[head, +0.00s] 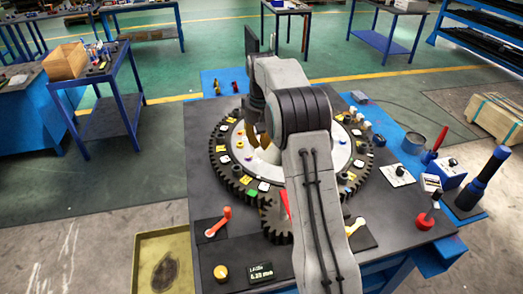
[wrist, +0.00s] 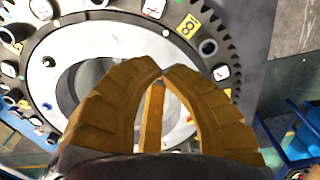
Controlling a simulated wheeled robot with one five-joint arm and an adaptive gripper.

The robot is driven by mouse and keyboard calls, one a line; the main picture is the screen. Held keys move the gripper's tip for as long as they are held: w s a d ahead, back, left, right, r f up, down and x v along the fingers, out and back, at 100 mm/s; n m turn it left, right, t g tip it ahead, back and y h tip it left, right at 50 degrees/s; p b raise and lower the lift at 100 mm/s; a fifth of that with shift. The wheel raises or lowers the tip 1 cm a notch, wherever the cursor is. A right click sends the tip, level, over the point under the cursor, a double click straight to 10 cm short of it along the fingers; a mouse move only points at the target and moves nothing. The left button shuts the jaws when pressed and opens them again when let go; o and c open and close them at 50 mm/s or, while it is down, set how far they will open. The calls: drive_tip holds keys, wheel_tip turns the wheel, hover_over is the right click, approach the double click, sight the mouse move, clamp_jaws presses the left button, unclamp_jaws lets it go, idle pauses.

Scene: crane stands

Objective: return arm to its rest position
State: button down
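My gripper (wrist: 162,74) shows in the wrist view with its ribbed orange fingers curved together and their tips meeting. A narrow orange strip shows between them, and I see no object held. In the head view my gripper (head: 257,135) hangs over the middle of a big dark toothed ring (head: 222,165) with a pale inner disc (head: 237,150). My grey arm reaches forward over the table and hides part of the ring. The ring also shows below the fingers in the wrist view (wrist: 232,45).
The dark table (head: 200,120) carries a red-orange handle (head: 219,222), a yellow knob (head: 221,272), a small display (head: 261,273) and a smaller gear (head: 272,222). A tall blue-and-black post (head: 485,178) stands at right. A yellow tray (head: 160,262) lies at lower left.

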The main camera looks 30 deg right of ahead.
drive_tip(key=shift+r, duration=0.25)
idle(0.4)
